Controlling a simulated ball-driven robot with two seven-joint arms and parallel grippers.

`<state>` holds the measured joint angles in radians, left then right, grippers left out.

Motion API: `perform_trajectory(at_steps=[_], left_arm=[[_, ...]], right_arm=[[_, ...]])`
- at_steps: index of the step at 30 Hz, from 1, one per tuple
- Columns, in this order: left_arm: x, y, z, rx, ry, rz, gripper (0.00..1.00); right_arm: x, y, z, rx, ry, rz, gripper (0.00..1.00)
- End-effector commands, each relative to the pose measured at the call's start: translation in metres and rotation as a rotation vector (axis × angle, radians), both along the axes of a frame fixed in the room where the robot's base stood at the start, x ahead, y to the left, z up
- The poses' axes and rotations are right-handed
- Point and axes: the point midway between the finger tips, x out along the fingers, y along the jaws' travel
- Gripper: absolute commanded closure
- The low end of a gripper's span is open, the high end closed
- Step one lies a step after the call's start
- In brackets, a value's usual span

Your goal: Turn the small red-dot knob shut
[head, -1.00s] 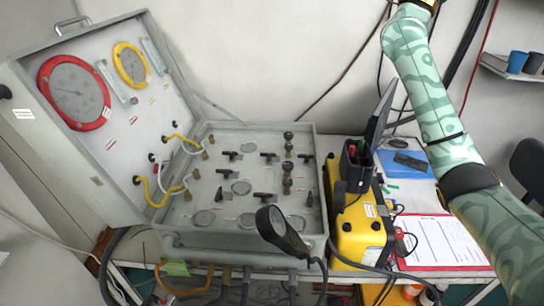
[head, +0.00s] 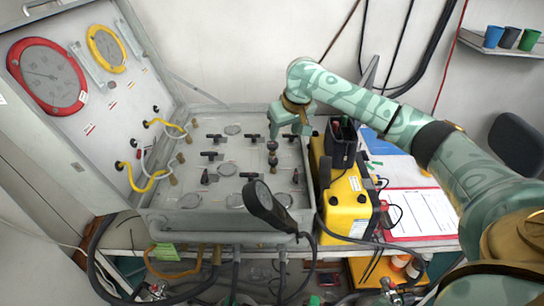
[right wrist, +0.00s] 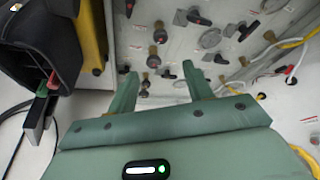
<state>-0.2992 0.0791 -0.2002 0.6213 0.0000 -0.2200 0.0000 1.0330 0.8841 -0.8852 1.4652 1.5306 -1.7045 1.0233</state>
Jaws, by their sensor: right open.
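The air panel (head: 160,226) is an open grey case with several black levers and knobs on its flat face. A column of small dark and brass knobs (head: 272,158) stands right of its middle; these also show in the right wrist view (right wrist: 160,36). A small black knob with a red mark (right wrist: 129,8) shows at that view's top edge. I cannot tell for sure which knob has the red dot. My right gripper (head: 288,132) is over the panel's back right part, pointing down. In the wrist view its fingers (right wrist: 160,72) are apart and empty. My left gripper is not in view.
A yellow case (head: 345,208) with a black holder (head: 342,142) stands right of the panel. A black handheld gauge (head: 262,203) rises at the panel's front edge. A clipboard (head: 420,214) lies further right. Hoses hang below the front.

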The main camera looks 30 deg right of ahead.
Motion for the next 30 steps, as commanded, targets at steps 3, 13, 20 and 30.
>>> perform_trajectory(at_steps=[3, 13, 20, 30], left_arm=[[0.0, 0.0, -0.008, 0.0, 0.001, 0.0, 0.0], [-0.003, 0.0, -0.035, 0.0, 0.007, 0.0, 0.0], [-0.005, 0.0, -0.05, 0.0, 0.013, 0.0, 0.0], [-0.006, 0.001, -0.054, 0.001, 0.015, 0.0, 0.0]], right_arm=[[0.007, 0.001, -0.021, 0.002, 0.003, -0.001, 0.49], [0.038, -0.002, -0.099, 0.004, 0.003, -0.001, 0.49], [0.055, -0.003, -0.136, 0.003, 0.0, 0.001, 0.49], [0.06, -0.004, -0.146, 0.001, -0.002, 0.002, 0.49]])
